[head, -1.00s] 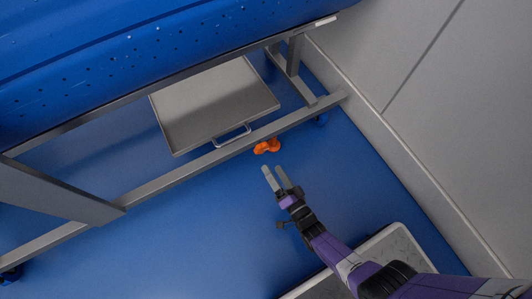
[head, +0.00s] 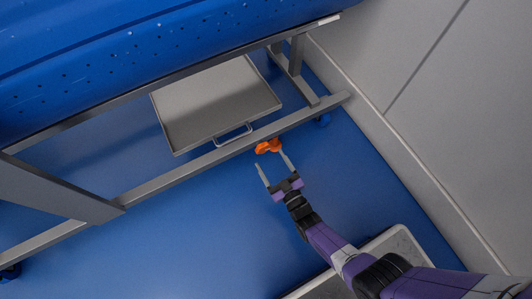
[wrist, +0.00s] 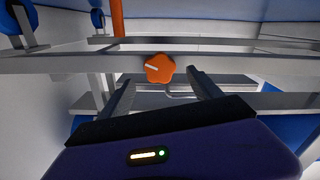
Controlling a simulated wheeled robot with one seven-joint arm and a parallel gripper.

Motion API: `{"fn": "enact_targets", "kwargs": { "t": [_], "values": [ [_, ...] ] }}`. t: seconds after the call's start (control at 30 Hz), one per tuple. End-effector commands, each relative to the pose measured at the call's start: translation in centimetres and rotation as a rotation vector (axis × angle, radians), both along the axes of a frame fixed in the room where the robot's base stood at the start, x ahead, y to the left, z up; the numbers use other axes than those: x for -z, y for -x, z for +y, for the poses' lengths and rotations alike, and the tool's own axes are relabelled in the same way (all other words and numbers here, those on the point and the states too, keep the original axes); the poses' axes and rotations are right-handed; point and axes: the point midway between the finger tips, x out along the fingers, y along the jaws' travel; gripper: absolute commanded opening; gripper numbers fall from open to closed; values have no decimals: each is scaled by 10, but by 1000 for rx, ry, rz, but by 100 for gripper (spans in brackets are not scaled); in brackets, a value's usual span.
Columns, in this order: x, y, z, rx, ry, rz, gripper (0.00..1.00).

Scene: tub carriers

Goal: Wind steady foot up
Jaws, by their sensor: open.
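The orange knob (head: 268,146), lobed in shape, sits at the lower rail of the tub carrier's frame. In the wrist view the orange knob (wrist: 159,68) faces me, with a pale mark pointing left on its face. My gripper (head: 274,161) is open just in front of the knob, its fingers spread to either side. In the wrist view my gripper (wrist: 160,80) has the knob between and beyond its fingertips, with no clear contact. The foot under the knob is hidden.
The carrier's grey lower rail (head: 180,175) runs across in front of me. A metal tray (head: 215,105) with a handle lies behind it, and the blue tub (head: 150,65) hangs above. A grey wall (head: 430,100) stands to the right. The blue floor (head: 200,240) at left is clear.

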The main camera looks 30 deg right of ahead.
Motion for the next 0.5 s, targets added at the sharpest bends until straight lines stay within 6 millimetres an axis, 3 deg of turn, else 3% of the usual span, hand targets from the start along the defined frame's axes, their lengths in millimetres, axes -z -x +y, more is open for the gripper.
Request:
{"fn": "enact_targets", "kwargs": {
  "t": [0.2,0.5],
  "values": [
    [2,-31,0,0,-1,0,74],
    [0,-42,0,0,-2,1,74]
  ]
}}
